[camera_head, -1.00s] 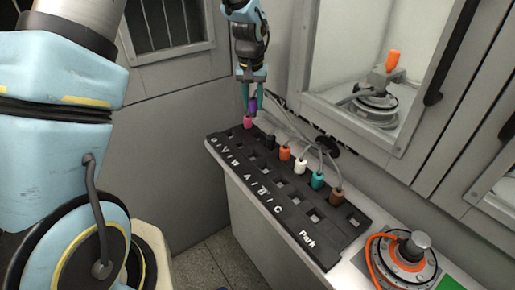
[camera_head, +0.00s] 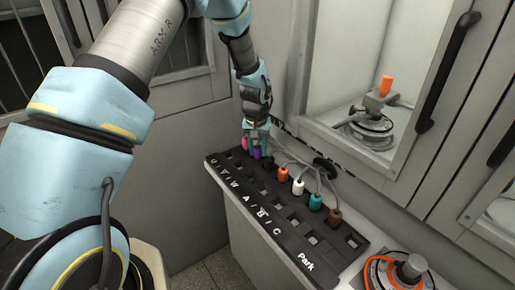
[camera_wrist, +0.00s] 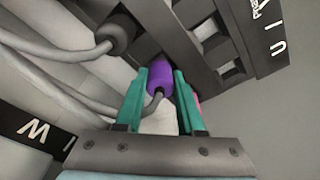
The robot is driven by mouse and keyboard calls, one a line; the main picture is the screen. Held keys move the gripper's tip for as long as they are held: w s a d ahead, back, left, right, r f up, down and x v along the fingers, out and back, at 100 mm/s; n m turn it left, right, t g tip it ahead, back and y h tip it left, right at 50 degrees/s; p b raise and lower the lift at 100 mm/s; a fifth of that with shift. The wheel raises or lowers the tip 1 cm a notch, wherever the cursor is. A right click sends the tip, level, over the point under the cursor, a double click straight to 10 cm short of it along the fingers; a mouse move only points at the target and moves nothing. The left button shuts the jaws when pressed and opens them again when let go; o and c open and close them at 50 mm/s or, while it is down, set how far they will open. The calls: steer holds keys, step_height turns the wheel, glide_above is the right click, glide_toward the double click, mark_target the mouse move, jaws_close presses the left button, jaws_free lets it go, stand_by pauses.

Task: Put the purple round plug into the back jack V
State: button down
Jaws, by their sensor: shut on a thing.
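The purple round plug (camera_head: 257,153) is held between the green fingers of my gripper (camera_wrist: 160,78), which is shut on it. In the wrist view the purple plug (camera_wrist: 159,73) lies between the two fingers, with its grey cable running back below it. Its front end meets the dark jack board (camera_wrist: 215,75); I cannot tell whether it is in a jack or just above one. In the head view my gripper is low at the far end of the jack board (camera_head: 283,240). Back jack V is not clearly visible behind the plug and fingers.
A pink plug (camera_head: 246,142) is close beside my gripper, partly behind a finger. A black plug (camera_head: 268,160) is on the other side. Orange (camera_head: 283,175), white (camera_head: 298,187), teal (camera_head: 316,202) and brown (camera_head: 334,217) plugs follow along the board. Loose cables cross nearby.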

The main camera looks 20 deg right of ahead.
steer(key=c, duration=0.5)
jaws_free()
steer(key=r, duration=0.4)
steer(key=s+r+b, duration=0.1)
steer(key=r, duration=0.3)
steer(key=a+r+b, duration=0.1)
steer(key=r, duration=0.3)
steer(key=shift+s, duration=0.25)
steer(key=a+r+n, duration=0.2)
steer(key=a+r, duration=0.1)
steer(key=a, duration=1.4)
steer(key=s+a+n, duration=0.1)
steer(key=s+a, duration=0.2)
steer(key=a, duration=0.3)
steer(key=s+a+n, duration=0.1)
steer(key=s+a, duration=0.2)
steer(key=a, duration=0.3)
steer(key=s+a+n, duration=0.1)
steer(key=s+a, duration=0.2)
steer(key=a, duration=0.3)
steer(key=shift+s+a+n+y, duration=0.25)
steer(key=shift+a+n+y, duration=0.05)
steer(key=shift+a+y, duration=0.1)
